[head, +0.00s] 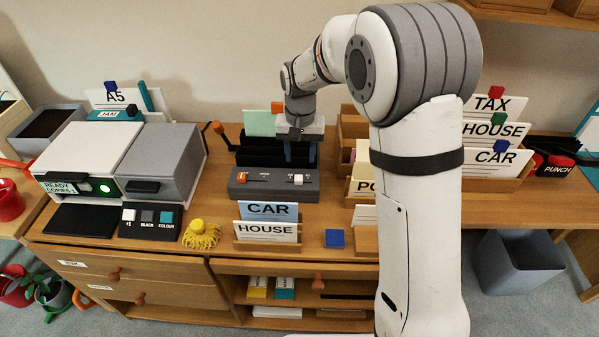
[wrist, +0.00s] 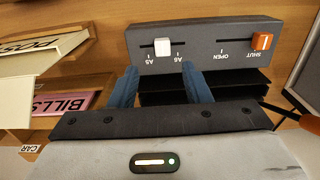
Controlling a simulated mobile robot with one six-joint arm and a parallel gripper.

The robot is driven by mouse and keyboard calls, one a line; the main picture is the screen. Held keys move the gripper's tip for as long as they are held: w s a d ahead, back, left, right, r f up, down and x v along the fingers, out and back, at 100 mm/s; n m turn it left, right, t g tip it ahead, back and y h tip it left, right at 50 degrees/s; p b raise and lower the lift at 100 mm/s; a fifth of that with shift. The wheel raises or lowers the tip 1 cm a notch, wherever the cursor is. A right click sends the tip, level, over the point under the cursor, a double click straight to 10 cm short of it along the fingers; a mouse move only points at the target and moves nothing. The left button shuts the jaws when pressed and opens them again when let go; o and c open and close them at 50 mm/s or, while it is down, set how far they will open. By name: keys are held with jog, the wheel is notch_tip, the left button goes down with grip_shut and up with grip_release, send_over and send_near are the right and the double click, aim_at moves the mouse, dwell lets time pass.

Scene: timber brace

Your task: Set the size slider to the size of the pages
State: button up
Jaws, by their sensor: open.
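A grey device (head: 275,184) stands on the desk, with a white slider knob (head: 298,179) on the right of its front. In the wrist view, where the labels are upside down, the white knob (wrist: 163,47) sits in its slot between the marks A5 and A6. An orange knob (wrist: 262,41) is at the SHUT end of the other slot, away from OPEN. My gripper (wrist: 161,84) is open and empty, its blue fingers spread before the white knob, apart from it. A pale green sheet (head: 260,123) stands upright behind the device; its size cannot be read.
CAR and HOUSE cards (head: 268,222) stand in front of the device. A blue block (head: 334,238) and yellow tasselled thing (head: 201,234) lie near the front edge. Wooden card racks are on the right.

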aim_at(299, 177)
jog(key=shift+w+a+f, duration=0.15)
jog(key=shift+a+f, duration=0.1)
jog(key=shift+f, duration=0.6)
notch_tip(299, 177, down, 7)
jog(key=shift+r, duration=0.2)
jog(key=shift+c, duration=0.4)
